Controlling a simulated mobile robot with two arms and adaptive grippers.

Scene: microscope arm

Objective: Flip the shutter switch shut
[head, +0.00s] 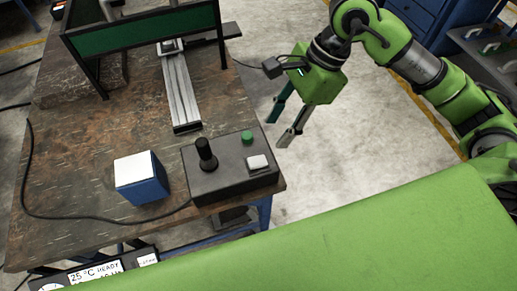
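A dark control box (215,186) sits at the table's near right corner. It carries a black joystick (206,155), a green button (247,137) and a white switch (258,163), which looks like the shutter switch. I cannot tell which way the switch is set. My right gripper (279,128) is to the right of the box and above it in the picture, apart from the switch. Its two fingers are spread, pointing down, with nothing between them. My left gripper is out of view.
A blue box with a white top (140,178) stands left of the control box. A metal rail (180,95) and a green-panelled frame (140,30) are farther back. A black cable (85,217) crosses the worn table (75,170). Open floor (340,140) lies to the right.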

